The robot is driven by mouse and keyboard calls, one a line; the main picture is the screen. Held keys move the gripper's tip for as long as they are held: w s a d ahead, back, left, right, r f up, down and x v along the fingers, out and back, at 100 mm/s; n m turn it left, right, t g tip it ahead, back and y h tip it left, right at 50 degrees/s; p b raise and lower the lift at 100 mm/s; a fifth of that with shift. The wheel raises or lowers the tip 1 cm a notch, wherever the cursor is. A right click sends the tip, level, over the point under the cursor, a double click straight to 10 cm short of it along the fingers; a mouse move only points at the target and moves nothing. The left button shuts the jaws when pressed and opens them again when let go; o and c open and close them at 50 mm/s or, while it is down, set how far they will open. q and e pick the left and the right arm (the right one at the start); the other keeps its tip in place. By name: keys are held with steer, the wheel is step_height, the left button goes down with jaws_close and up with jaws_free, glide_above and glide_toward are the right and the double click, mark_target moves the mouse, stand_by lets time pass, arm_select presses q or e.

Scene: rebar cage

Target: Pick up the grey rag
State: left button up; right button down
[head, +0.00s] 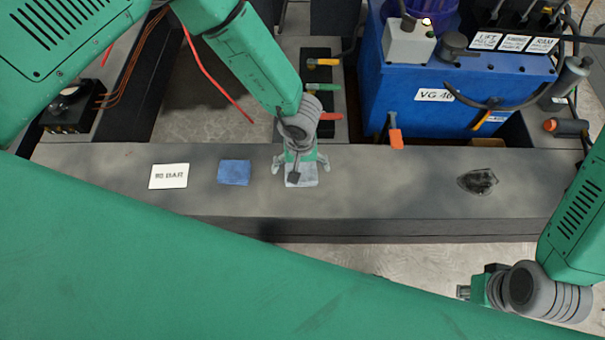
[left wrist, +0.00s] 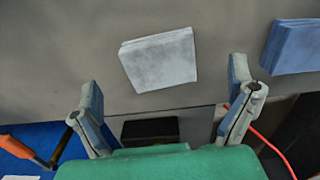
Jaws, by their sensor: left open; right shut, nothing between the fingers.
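The grey rag (head: 309,181) is a pale folded square lying flat on the dark beam, partly hidden under my left gripper in the head view. The left wrist view shows the whole rag (left wrist: 160,60) ahead of the fingers, slightly turned. My left gripper (head: 300,167) is open above the rag, its fingers spread to either side. It also shows in the left wrist view (left wrist: 163,82), with nothing between its fingers. My right gripper (head: 464,291) is shut and empty at the lower right, away from the rag.
A blue folded cloth (head: 234,172) lies left of the rag, beside a white label (head: 169,176). A black crumpled piece (head: 478,181) lies on the beam (head: 400,185) at the right. A blue machine (head: 450,85) with levers stands behind. The beam between rag and black piece is clear.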

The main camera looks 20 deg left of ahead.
mark_target(302, 176)
arm_select(q)
step_height(302, 176, down, 5)
steer(key=b, duration=0.3)
steer(key=shift+w+a+f, duration=0.1)
steer(key=shift+f, duration=0.05)
steer(key=shift+c, duration=1.2)
steer(key=shift+d, duration=0.2)
steer(key=c, duration=1)
steer(key=shift+a, duration=0.1)
step_height(302, 176, up, 10)
steer(key=p, duration=0.4)
steer(key=shift+p, duration=0.35)
